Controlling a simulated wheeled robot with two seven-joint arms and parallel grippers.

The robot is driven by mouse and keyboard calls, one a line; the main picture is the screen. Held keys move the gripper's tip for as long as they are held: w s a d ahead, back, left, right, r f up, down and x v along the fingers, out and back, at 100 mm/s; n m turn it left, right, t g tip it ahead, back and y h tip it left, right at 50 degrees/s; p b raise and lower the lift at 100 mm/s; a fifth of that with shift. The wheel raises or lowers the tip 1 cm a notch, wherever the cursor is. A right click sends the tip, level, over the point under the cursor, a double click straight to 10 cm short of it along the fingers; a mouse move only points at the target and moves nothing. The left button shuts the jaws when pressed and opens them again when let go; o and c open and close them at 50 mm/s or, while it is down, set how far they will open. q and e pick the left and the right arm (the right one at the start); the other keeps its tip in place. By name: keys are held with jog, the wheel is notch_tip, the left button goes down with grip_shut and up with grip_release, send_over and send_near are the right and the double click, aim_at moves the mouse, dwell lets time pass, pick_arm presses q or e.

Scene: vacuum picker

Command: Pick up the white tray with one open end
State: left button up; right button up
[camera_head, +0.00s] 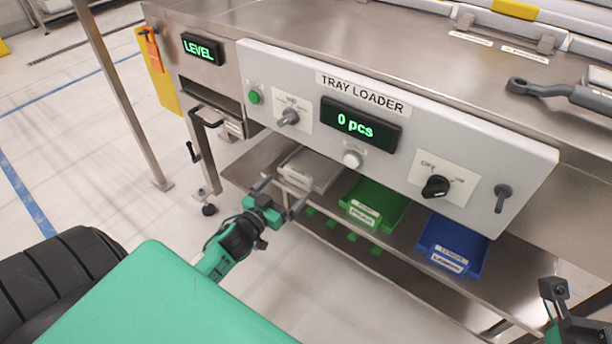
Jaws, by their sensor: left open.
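The white tray (318,169) lies on the shelf under the tray loader panel, at the left end of a row of bins. The panel's lower edge partly covers its back, and I cannot make out which end is open. My left gripper (287,187) is open and empty in front of the tray's near end, its two fingers pointing toward the shelf. The fingers look close to the tray, but I cannot tell whether they touch it.
A green bin (372,205) and a blue bin (452,243) stand right of the tray. The control panel (300,68) with knobs and a "0 pcs" display overhangs the shelf. A metal leg (120,95) and a crank handle (205,122) are at the left.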

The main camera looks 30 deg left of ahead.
aim_at(296, 176)
pick_arm(q)
jog(key=w, duration=0.1)
jog(key=w+b, duration=0.1)
jog(key=w, duration=0.1)
jog(key=w+r+b, duration=0.1)
jog(key=shift+w+d+r, duration=0.1)
jog(key=shift+w+d, duration=0.25)
jog(key=shift+w, duration=0.7)
jog(key=shift+r, duration=0.1)
jog(key=c, duration=1)
